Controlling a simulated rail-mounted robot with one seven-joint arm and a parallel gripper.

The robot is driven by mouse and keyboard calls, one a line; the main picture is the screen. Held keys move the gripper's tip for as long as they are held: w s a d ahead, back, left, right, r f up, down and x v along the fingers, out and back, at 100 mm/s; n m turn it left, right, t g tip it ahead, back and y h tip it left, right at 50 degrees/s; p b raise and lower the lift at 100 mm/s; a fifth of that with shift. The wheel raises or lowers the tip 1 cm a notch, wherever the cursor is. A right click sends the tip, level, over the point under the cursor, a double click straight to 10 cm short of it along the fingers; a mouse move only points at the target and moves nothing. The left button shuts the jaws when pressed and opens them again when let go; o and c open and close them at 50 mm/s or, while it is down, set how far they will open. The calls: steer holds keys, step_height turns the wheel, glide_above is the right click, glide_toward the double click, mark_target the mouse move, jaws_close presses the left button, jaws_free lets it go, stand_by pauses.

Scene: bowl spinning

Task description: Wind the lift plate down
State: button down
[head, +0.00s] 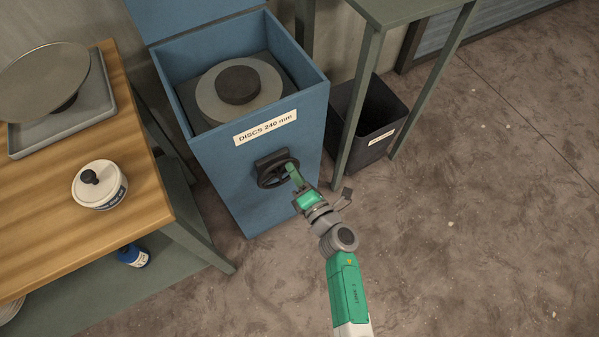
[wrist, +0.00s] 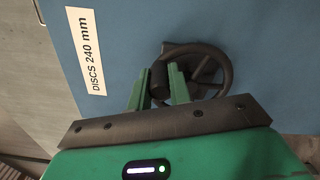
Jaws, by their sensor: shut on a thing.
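The blue cabinet (head: 232,165) labelled "DISCS 240 mm" stands open at the top. Inside it a dark square plate (head: 283,72) lies below the rim and bears a pale grey round disc (head: 208,100) with a smaller dark disc (head: 238,85) on top. A black handwheel (head: 263,179) sits on the cabinet's front; it also shows in the wrist view (wrist: 222,58). My gripper (head: 290,168) is at the wheel, its green fingers shut on the wheel's dark crank knob (wrist: 160,82), one finger on each side. The fingers hide part of the wheel.
A wooden table (head: 45,215) at left holds a lidded white pot (head: 99,187) and a grey tray (head: 85,118) under a large round disc (head: 45,80). The floor at right is clear.

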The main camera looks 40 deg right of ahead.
steer(key=shift+w+a+r+n, duration=0.1)
steer(key=shift+a+n, duration=0.25)
steer(key=shift+n, duration=0.4)
steer(key=shift+a+r+n, duration=0.15)
steer(key=shift+a+n, duration=0.2)
steer(key=shift+n, duration=0.35)
steer(key=shift+w+a+r+n, duration=0.1)
steer(key=shift+a+n, duration=0.25)
steer(key=shift+n, duration=0.4)
steer(key=c, duration=1.3)
jaws_free()
steer(key=shift+a, duration=0.1)
steer(key=shift+s, duration=0.15)
steer(key=s+a+p, duration=0.1)
steer(key=s+p, duration=0.1)
steer(key=s, duration=0.5)
steer(key=shift+s, duration=0.3)
